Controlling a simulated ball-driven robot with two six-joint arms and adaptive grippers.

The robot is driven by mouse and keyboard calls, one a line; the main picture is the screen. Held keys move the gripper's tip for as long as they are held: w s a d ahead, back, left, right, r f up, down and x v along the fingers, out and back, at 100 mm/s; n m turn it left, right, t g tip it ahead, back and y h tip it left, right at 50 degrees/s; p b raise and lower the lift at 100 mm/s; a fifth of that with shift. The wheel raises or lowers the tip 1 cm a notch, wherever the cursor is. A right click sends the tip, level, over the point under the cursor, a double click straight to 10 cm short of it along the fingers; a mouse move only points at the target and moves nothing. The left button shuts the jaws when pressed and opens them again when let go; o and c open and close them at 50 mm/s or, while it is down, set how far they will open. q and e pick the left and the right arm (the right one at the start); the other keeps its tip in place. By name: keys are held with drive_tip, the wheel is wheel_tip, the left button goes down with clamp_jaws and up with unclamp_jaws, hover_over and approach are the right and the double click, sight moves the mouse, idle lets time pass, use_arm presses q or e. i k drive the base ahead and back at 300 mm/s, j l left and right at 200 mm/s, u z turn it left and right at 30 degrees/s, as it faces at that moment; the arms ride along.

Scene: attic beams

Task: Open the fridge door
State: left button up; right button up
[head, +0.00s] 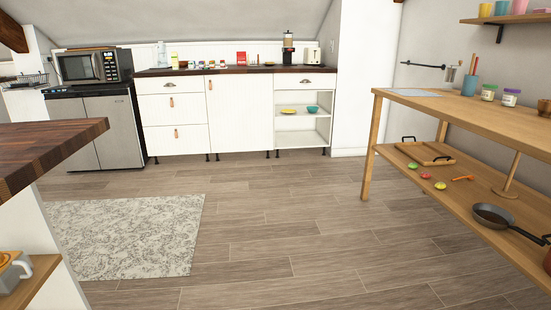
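A low silver fridge (115,132) with a black top edge stands at the far left against the back wall, under the microwave. Its grey front looks shut, with a vertical seam between two panels. A dark strip shows along its right edge. I cannot clearly make out a handle. The left part of its front is partly hidden by the near wooden counter. Neither of my grippers is in view.
A wood-topped counter (45,150) juts in at the near left. A patterned rug (125,235) lies on the floor before the fridge. White cabinets (240,112) stand to its right. A wooden shelf table (470,115) fills the right side. The middle floor is clear.

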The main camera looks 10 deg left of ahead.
sight(118, 147)
drive_tip(key=i+u, duration=0.3)
drive_tip(key=i, duration=0.4)
drive_tip(key=i+u, duration=0.3)
drive_tip(key=i, duration=0.45)
drive_tip(key=i+u, duration=0.15)
drive_tip(key=i, duration=0.5)
drive_tip(key=i+l+u, duration=0.15)
drive_tip(key=i, duration=0.5)
drive_tip(key=i+l+u, duration=0.1)
drive_tip(key=i, duration=0.55)
drive_tip(key=i+j+u, duration=0.15)
drive_tip(key=i+u, duration=0.3)
drive_tip(key=i+l+u, duration=0.1)
drive_tip(key=i+u, duration=0.35)
drive_tip(key=i, duration=0.15)
drive_tip(key=i+j+z, duration=0.15)
drive_tip(key=i+j, duration=0.3)
drive_tip(key=i+j+z, duration=0.1)
drive_tip(key=i+j, duration=0.35)
drive_tip(key=j, duration=0.15)
drive_tip(key=i+j, duration=0.35)
drive_tip(key=i, duration=0.15)
drive_tip(key=i+j, duration=0.4)
drive_tip(key=i+z, duration=0.05)
drive_tip(key=i, duration=0.05)
